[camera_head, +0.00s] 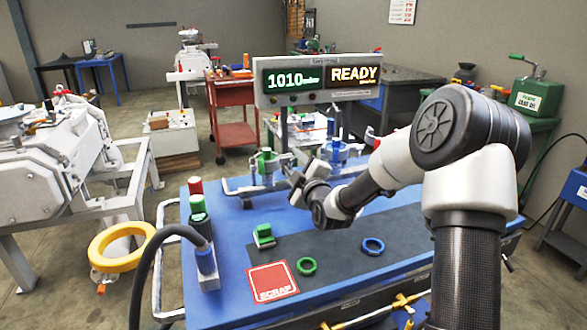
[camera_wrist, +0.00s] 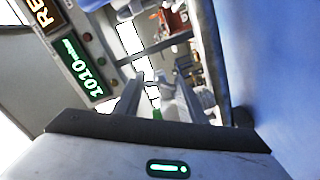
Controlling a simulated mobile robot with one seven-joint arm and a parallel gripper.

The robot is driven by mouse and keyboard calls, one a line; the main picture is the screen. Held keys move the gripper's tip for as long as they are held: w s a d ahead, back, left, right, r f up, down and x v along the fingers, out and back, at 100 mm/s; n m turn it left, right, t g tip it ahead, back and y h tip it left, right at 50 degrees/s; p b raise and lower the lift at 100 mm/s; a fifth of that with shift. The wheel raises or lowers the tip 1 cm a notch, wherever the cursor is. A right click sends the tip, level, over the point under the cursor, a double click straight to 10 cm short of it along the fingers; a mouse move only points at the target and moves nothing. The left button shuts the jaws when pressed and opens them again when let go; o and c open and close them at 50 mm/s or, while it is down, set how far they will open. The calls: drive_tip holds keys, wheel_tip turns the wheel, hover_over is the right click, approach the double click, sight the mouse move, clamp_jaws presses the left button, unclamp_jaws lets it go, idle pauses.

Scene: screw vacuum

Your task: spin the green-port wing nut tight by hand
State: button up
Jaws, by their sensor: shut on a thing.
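The green port (camera_head: 266,161) stands upright at the back of the blue bench, with a metal clamp around it. My gripper (camera_head: 293,180) is just to the right of it, reaching in low from the right. In the wrist view my gripper's (camera_wrist: 160,97) two fingers close around a small grey metal piece, which I take for the wing nut; a bit of green (camera_wrist: 157,114) shows by them. The wing nut's threads and contact are too small and hidden to make out. The blue port (camera_head: 336,152) stands further right, behind my arm.
A display (camera_head: 322,80) reading 1010 and READY stands behind the ports. A red SCRAP pad (camera_head: 272,282) and a dark hose (camera_head: 150,262) are at front left.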

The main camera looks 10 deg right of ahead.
drive_tip(key=shift+f, duration=0.1)
drive_tip(key=o, duration=1.1)
drive_tip(key=shift+c, duration=0.2)
drive_tip(key=shift+s, duration=0.1)
drive_tip(key=s+d+p, duration=0.1)
drive_tip(key=s+d, duration=0.2)
drive_tip(key=s, duration=1.4)
